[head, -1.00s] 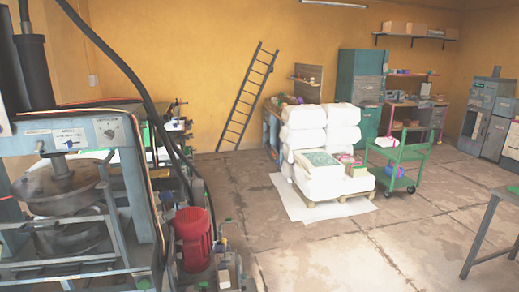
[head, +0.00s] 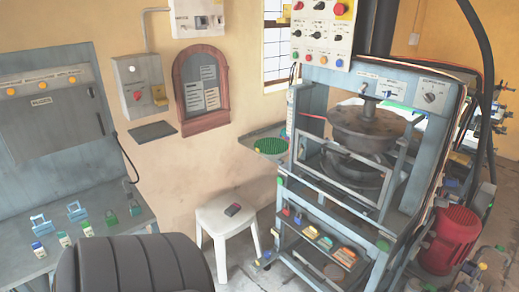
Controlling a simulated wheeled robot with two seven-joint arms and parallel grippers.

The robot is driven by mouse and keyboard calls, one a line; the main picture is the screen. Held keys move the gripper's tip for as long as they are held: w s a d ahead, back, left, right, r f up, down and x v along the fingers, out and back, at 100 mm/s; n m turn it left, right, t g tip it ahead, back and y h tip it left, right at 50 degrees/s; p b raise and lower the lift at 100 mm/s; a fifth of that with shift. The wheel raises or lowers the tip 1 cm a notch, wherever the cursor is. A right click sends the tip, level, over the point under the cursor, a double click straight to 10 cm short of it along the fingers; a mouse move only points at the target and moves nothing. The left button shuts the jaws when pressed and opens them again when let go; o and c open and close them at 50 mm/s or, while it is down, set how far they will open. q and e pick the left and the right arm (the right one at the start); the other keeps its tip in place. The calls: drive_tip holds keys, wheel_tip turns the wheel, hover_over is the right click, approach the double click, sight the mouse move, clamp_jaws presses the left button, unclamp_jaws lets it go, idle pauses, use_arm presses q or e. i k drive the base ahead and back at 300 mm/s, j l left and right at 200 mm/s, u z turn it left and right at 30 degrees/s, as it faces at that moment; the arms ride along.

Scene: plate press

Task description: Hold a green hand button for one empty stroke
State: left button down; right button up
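The plate press (head: 395,150) stands at the right, with a round dark platen assembly (head: 366,130) inside its blue-grey frame. A barred guard frame (head: 345,185) is across its front. Small green knobs show at the front, one at the left post (head: 281,181) and one at the right post (head: 383,245); they look like the hand buttons, but are too small to be sure. A control panel (head: 323,32) with coloured buttons hangs above the press. Neither of my grippers is in view.
A white stool (head: 228,220) with a small dark object stands left of the press. A dark ribbed chair back (head: 130,265) fills the lower left. A red motor (head: 450,240) is beside the press at right. A shelf with a green disc (head: 270,146) adjoins the press.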

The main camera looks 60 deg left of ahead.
sight(280, 180)
drive_tip(key=i+j+u, duration=0.1)
drive_tip(key=u, duration=0.35)
drive_tip(key=i+u, duration=0.15)
drive_tip(key=u, duration=0.25)
drive_tip(key=i+u, duration=0.15)
drive_tip(key=u, duration=0.3)
drive_tip(key=i+u, duration=0.15)
drive_tip(key=u, duration=0.3)
drive_tip(key=i+l+u, duration=0.35)
drive_tip(key=i+l, duration=0.6)
